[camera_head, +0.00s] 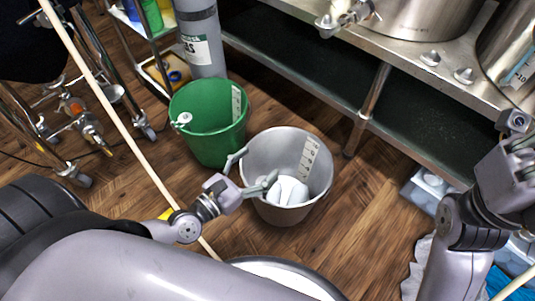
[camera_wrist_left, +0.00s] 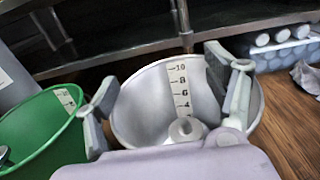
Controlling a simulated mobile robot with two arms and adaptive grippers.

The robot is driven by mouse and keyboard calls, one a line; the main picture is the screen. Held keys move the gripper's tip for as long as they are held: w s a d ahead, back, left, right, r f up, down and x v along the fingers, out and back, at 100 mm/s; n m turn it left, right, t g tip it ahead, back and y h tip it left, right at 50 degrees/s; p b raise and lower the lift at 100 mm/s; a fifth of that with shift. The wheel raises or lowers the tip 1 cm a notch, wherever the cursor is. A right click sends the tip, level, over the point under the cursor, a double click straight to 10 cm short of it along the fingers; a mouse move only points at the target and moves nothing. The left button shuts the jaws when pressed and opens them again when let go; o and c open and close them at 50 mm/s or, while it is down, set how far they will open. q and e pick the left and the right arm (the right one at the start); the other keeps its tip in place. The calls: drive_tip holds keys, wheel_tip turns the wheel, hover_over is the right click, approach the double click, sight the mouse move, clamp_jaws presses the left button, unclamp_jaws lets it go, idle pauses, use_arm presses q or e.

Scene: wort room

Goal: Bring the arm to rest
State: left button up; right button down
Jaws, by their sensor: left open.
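My left gripper (camera_head: 250,173) reaches in from the left with its fingers spread at the near left rim of a grey bucket (camera_head: 258,205). In the left wrist view the open fingers (camera_wrist_left: 163,85) stand on either side of the bucket's mouth (camera_wrist_left: 140,125), with nothing between them. A white rounded object (camera_head: 289,190) lies inside the bucket and looks like a bottle in the left wrist view (camera_wrist_left: 186,130). My right arm (camera_head: 470,215) rises at the right edge of the head view. Its gripper cannot be made out clearly there.
A green bucket (camera_head: 205,140) touches or nearly touches the grey one. A grey gas cylinder (camera_head: 202,40) stands behind it. A steel bench (camera_head: 400,40) with a lower shelf (camera_head: 300,65) is behind. A pale pole (camera_head: 115,115) crosses the left side. Wooden floor (camera_head: 350,215) is bare right of the buckets.

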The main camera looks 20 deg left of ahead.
use_arm(q)
drive_tip(key=shift+s, duration=0.25)
